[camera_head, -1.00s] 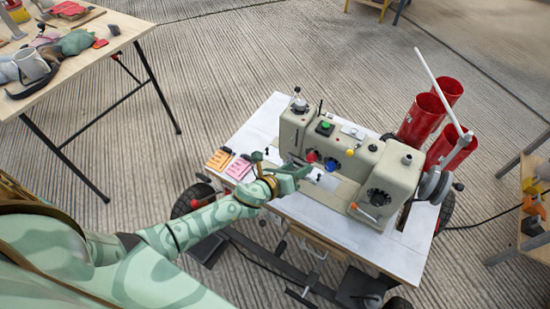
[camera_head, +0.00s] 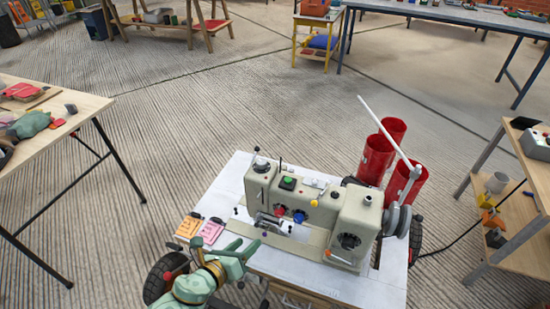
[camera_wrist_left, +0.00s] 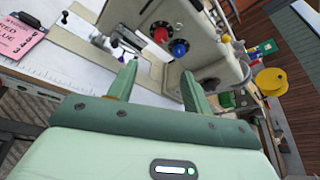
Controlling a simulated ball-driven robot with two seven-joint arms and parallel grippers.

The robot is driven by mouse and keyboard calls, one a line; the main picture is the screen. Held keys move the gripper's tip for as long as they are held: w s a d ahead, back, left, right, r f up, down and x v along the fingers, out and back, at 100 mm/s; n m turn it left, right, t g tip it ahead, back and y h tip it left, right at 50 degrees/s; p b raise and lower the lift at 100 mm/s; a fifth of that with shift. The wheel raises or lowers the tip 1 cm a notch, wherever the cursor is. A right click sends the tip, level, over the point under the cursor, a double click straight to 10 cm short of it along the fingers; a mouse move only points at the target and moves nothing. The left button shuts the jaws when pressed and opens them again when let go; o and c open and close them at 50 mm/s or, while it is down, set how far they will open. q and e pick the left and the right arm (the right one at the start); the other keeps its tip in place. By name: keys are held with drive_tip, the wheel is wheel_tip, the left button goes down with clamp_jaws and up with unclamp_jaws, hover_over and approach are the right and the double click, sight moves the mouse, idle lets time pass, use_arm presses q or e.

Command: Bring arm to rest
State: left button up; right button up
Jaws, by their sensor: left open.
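My left arm comes in at the bottom of the head view, and its green left gripper (camera_head: 236,256) is at the front edge of the white sewing table (camera_head: 365,289). It is open and empty. In the left wrist view the two green fingers (camera_wrist_left: 160,85) stand apart, with the beige sewing machine (camera_wrist_left: 203,48) beyond them. The machine (camera_head: 312,212) stands on the table, just behind and to the right of the gripper, with red and blue knobs on its front. My right gripper is not in view.
Orange and pink clipboards (camera_head: 210,231) lie left of the machine. Red cylinders (camera_head: 376,160) stand behind it. A wooden table (camera_head: 75,102) is at the left, and a shelf unit (camera_head: 525,221) at the right. The ribbed floor (camera_head: 215,115) is open behind.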

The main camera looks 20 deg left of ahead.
use_arm(q)
drive_tip(key=s+a+f+n+g+y+p, duration=0.15)
drive_tip(key=s+a+f+n+g, duration=0.25)
drive_tip(key=s+f+n, duration=0.55)
drive_tip(key=s+a+f+n+g+y+p, duration=0.1)
drive_tip(key=s+a+f+n+g+y, duration=0.2)
drive_tip(key=s+f+n, duration=0.7)
drive_tip(key=s+d+f+n+g+p, duration=0.1)
drive_tip(key=s+n+g, duration=0.1)
drive_tip(key=s, duration=0.7)
drive_tip(key=s+d+f+n+g+p, duration=0.1)
drive_tip(key=s+n, duration=0.3)
drive_tip(key=s, duration=0.5)
drive_tip(key=s+d+f+n+g+h+p, duration=0.1)
drive_tip(key=s+n+g+p, duration=0.1)
drive_tip(key=s, duration=0.8)
drive_tip(key=shift+d+f+n+g, duration=0.3)
drive_tip(key=shift+n+g, duration=0.35)
drive_tip(key=shift+g, duration=0.15)
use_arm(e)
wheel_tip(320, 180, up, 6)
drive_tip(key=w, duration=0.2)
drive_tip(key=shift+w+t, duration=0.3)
